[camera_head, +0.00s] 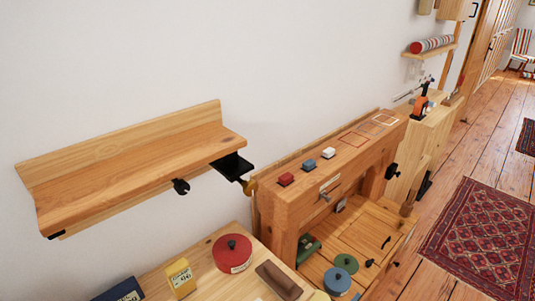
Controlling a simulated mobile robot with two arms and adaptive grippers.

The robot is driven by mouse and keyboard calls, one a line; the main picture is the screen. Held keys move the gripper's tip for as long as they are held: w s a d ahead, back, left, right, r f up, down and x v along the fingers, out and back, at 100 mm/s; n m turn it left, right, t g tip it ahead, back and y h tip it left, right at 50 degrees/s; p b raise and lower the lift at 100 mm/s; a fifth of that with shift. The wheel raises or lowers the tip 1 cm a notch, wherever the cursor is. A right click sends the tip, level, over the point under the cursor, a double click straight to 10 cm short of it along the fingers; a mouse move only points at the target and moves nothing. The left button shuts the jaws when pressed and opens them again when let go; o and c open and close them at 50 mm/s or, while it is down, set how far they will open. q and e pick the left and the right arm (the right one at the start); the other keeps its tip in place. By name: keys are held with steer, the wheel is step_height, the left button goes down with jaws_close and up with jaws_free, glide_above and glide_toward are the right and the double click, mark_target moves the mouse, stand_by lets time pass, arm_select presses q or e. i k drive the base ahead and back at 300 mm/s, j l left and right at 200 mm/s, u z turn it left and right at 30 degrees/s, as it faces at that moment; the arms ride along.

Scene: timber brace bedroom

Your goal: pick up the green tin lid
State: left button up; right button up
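The green tin lid (346,263) is a round green disc with a dark knob on top. It is low in the wooden bench, near the bottom centre of the head view. A similar blue round lid (337,279) lies just in front of it, close by or overlapping. I cannot tell whether the green lid sits on a tin or on the boards. Neither of my grippers shows in this view.
A red round tin (232,253), a yellow box (180,278) and a brown block (279,280) stand on the near wooden top. A wall shelf (130,175) juts out above left. Small blocks sit on the bench top (350,150). Open floor and a patterned rug (484,240) lie right.

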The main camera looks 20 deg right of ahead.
mark_target(348, 262)
steer(key=z, duration=1.2)
